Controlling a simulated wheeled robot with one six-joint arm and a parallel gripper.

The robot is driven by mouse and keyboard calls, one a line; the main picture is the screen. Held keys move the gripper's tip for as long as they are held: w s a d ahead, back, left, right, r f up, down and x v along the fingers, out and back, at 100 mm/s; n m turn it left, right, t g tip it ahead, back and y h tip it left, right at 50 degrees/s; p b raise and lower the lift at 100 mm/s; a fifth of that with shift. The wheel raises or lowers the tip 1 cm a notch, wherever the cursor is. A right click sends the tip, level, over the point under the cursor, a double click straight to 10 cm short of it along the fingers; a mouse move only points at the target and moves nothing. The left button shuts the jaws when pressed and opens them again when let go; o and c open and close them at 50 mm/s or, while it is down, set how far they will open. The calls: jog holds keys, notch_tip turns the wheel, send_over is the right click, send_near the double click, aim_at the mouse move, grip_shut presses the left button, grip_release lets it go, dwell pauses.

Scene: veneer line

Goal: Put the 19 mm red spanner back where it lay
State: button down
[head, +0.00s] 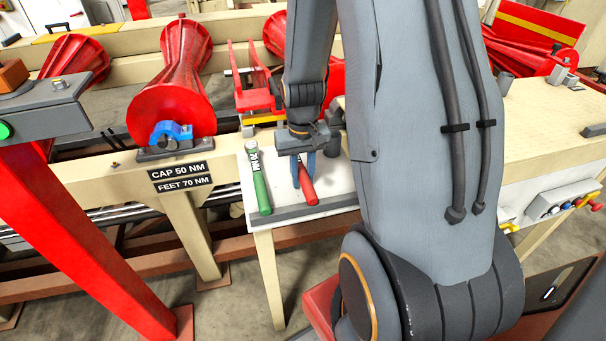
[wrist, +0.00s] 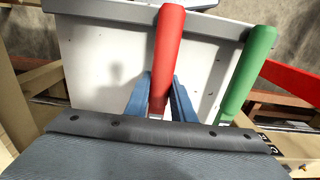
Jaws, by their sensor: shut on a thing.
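The red spanner (head: 306,186) is at the small white side table (head: 325,189), with its red handle pointing toward the table's near edge. It also shows in the wrist view (wrist: 167,60), between the two blue fingers. My gripper (head: 302,174) points down over the table and is shut on the red spanner. The spanner's far end is hidden by my gripper. I cannot tell whether the spanner touches the table top. A green-handled tool (head: 260,186) lies to the left of the red spanner, apart from it; its label reads NM, partly legible. No 19 mm mark is readable.
A raised grey strip (head: 305,210) runs along the table's near edge. Left of the table, a beam carries a blue bearing cap (head: 171,132) and a torque sign (head: 181,174). A red post (head: 85,220) stands at the left. A control box (head: 560,198) is at the right.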

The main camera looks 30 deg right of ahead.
jog(key=shift+f, duration=0.15)
jog(key=c, duration=1.4)
grip_release()
jog(key=shift+c, duration=0.2)
jog(key=shift+r+p, duration=3.3)
jog(key=shift+r, duration=0.75)
